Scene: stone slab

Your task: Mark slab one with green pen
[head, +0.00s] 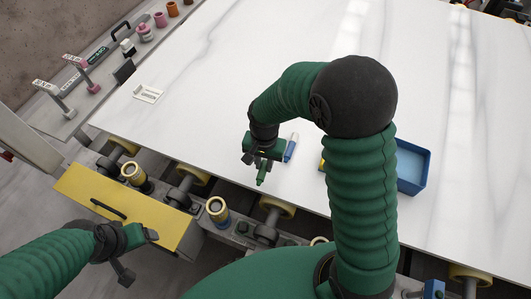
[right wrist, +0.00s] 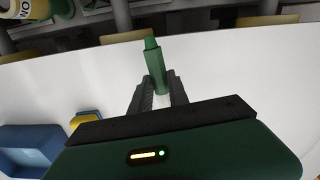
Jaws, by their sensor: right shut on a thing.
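A large white veined stone slab (head: 230,60) lies on the roller table, and it also fills the middle of the right wrist view (right wrist: 235,75). My right gripper (head: 262,164) is over the slab's near edge, shut on a green pen (head: 261,177). In the right wrist view the green pen (right wrist: 153,62) stands out between the two dark fingers (right wrist: 158,92). Whether its tip touches the slab cannot be told. My left gripper (head: 138,256) is low at the left, away from the slab, near the yellow drawer front; its finger gap is unclear.
A blue marker with a white end (head: 291,147) lies beside my right gripper. A blue bin (head: 412,166) sits on the slab behind my right arm. A yellow item (right wrist: 86,118) lies near it. A white card (head: 147,93) lies at the slab's left. A yellow drawer (head: 125,210) is front left.

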